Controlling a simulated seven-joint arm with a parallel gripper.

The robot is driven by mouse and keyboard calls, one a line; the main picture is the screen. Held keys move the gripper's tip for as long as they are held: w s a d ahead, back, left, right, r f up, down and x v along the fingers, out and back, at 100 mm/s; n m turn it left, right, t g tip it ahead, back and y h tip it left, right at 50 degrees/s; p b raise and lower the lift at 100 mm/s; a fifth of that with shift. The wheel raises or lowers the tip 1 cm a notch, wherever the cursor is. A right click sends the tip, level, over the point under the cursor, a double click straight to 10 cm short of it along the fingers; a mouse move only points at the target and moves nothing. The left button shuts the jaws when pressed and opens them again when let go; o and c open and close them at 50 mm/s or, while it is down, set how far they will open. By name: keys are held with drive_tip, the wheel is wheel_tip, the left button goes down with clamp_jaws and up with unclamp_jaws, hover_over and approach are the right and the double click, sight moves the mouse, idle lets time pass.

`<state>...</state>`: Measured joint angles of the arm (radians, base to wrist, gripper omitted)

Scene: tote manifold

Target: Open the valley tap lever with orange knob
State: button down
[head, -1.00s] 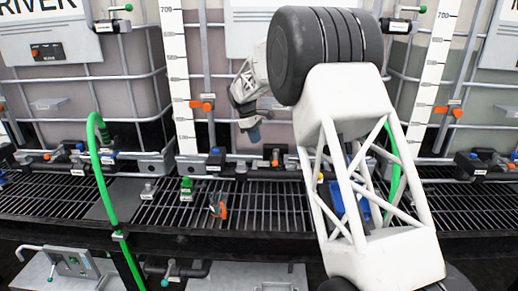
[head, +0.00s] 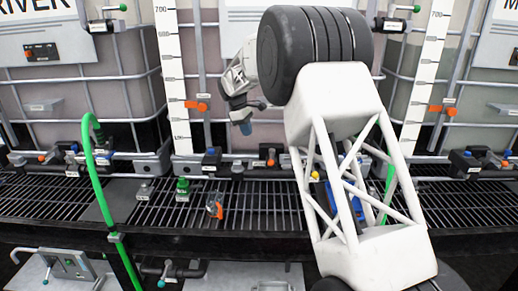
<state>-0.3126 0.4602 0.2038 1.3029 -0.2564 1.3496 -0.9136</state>
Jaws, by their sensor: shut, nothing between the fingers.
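The sign readable on the left tote ends in "RIVER"; the middle tote's sign (head: 246,18) is mostly hidden behind my arm, so I cannot read which tap is the valley one. A black tap with an orange knob (head: 271,158) stands on the pipe below the middle tote.
A green hose (head: 93,165) arches at the left. A grated shelf (head: 150,210) carries small fittings, a green one (head: 182,189) and an orange-handled one (head: 215,206). Another orange-knobbed tap (head: 505,162) stands at the right. My arm hides the area right of centre.

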sight(271, 157)
drive_tip(key=x, duration=0.9)
drive_tip(key=shift+s+d+f, duration=0.1)
drive_tip(key=shift+f, duration=0.25)
drive_tip(key=shift+s+d+f, duration=0.1)
drive_tip(key=shift+d+f, duration=0.05)
drive_tip(key=shift+d, duration=0.35)
drive_tip(key=shift+s+d+f, duration=0.15)
drive_tip(key=shift+d, duration=0.35)
drive_tip(key=shift+s+d+f, duration=0.1)
drive_tip(key=shift+s+d, duration=0.05)
drive_tip(key=shift+d, duration=0.35)
drive_tip(key=shift+s+d+f, duration=0.1)
drive_tip(key=shift+s+d, duration=0.05)
drive_tip(key=shift+d, duration=0.3)
drive_tip(key=shift+s+d+f, duration=0.1)
drive_tip(key=shift+s+d, duration=0.15)
drive_tip(key=shift+d, duration=0.55)
